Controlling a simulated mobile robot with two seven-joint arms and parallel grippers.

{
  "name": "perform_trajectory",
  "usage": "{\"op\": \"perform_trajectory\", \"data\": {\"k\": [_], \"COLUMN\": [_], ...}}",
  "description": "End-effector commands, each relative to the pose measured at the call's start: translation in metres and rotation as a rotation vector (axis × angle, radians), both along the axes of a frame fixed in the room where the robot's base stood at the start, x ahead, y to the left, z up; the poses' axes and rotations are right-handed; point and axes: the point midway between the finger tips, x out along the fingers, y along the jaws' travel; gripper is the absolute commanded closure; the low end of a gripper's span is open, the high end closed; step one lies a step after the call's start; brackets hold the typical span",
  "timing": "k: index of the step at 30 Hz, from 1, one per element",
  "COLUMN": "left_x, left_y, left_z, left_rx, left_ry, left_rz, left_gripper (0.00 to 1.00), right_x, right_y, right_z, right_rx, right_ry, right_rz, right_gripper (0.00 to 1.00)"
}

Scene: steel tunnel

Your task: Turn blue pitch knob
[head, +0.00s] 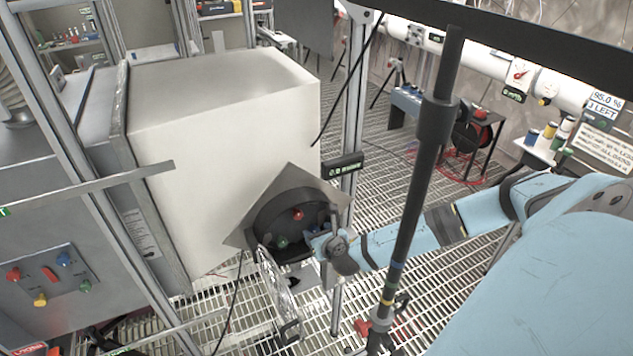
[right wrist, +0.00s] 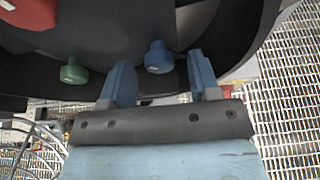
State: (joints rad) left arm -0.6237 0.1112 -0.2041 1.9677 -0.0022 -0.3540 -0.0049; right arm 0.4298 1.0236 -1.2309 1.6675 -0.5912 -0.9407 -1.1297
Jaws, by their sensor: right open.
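In the head view my right gripper (head: 318,241) is at the right side of the black panel and hides the blue knob there. A green knob (right wrist: 73,70) and a red knob (right wrist: 30,12) sit on the same panel. My left gripper is not in view.
A large white box (head: 220,130) stands behind the panel. A dark upright pole (head: 420,185) crosses in front of my right arm. Another panel with coloured knobs (head: 50,285) is at the left.

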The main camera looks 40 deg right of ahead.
Motion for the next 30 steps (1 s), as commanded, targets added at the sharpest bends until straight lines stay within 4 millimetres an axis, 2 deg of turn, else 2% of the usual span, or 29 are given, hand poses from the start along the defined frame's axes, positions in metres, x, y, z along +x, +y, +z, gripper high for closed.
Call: {"op": "perform_trajectory", "data": {"k": [4, 12, 14, 19, 30], "left_x": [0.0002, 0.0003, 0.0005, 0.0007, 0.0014], "left_y": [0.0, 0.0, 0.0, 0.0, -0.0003], "left_z": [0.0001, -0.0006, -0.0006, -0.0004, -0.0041], "left_rx": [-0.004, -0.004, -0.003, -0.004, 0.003], "left_ry": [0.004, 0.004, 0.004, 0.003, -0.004], "left_rz": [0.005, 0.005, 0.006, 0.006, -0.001], "left_gripper": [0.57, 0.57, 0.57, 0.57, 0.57], "right_x": [0.0094, 0.0104, 0.0105, 0.0103, 0.0093], "right_y": [-0.0029, -0.0032, -0.0033, -0.0034, -0.004], "right_z": [-0.0036, -0.005, -0.0049, -0.0048, -0.0074], "right_rx": [0.0, 0.002, 0.001, 0.001, 0.052], "right_ry": [0.0, 0.001, 0.001, 0.001, -0.015], "right_rz": [0.0, 0.001, 0.0, 0.0, 0.0], "right_gripper": [0.44, 0.44, 0.55, 0.93, 0.93]}}
